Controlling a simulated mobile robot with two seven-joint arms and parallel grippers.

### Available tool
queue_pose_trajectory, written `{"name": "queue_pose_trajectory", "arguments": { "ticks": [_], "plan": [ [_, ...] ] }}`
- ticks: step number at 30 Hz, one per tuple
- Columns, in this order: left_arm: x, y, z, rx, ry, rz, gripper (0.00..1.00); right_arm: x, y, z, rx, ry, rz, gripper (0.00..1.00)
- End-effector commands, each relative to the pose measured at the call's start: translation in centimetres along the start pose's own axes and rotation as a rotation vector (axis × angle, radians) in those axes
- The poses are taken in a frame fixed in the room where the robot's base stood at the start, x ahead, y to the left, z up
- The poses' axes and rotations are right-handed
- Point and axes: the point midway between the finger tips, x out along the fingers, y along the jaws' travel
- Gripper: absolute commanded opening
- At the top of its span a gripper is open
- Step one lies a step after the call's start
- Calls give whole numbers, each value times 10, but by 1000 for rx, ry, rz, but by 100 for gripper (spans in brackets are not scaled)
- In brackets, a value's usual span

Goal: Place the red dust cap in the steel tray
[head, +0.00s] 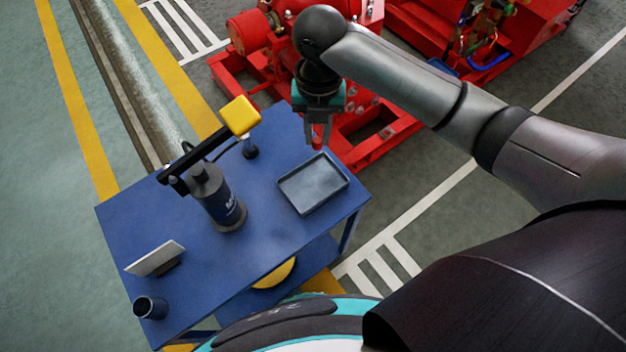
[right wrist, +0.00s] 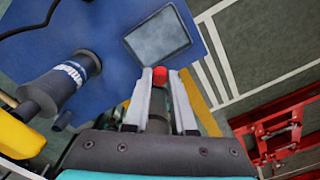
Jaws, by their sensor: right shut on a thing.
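My right gripper (head: 319,138) points down over the far right edge of the blue table in the head view. In the right wrist view the fingers (right wrist: 159,80) are shut on the red dust cap (right wrist: 159,76), which shows between the fingertips. I cannot make the cap out in the head view. The steel tray (head: 313,184) is shallow, rectangular and empty, and lies on the right part of the table. It also shows in the right wrist view (right wrist: 158,38), beyond the fingertips. My left gripper is not in view.
The blue table (head: 270,235) also holds a black labelled cylinder (head: 220,207), a black arm with a yellow block (head: 240,116), a white panel (head: 155,258) and a dark cup (head: 150,307). Red pump machinery (head: 375,135) stands behind the table, close to my right gripper.

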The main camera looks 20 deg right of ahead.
Motion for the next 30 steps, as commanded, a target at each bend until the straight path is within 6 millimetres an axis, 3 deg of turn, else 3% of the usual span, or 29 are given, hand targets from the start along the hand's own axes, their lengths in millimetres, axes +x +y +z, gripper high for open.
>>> {"name": "queue_pose_trajectory", "arguments": {
  "ticks": [6, 13, 17, 27, 30],
  "plan": [
    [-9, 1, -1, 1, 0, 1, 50, -11, 7, 6, -295, 4, 1, 0],
    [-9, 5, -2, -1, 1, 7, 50, -7, 9, 7, -413, 8, 1, 0],
    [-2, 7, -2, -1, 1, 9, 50, 21, 8, 5, -418, 12, 0, 0],
    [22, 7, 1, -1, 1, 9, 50, 112, 8, 4, -415, 12, -1, 0],
    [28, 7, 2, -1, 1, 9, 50, 131, 9, 5, -416, 9, 0, 0]
  ]
}}
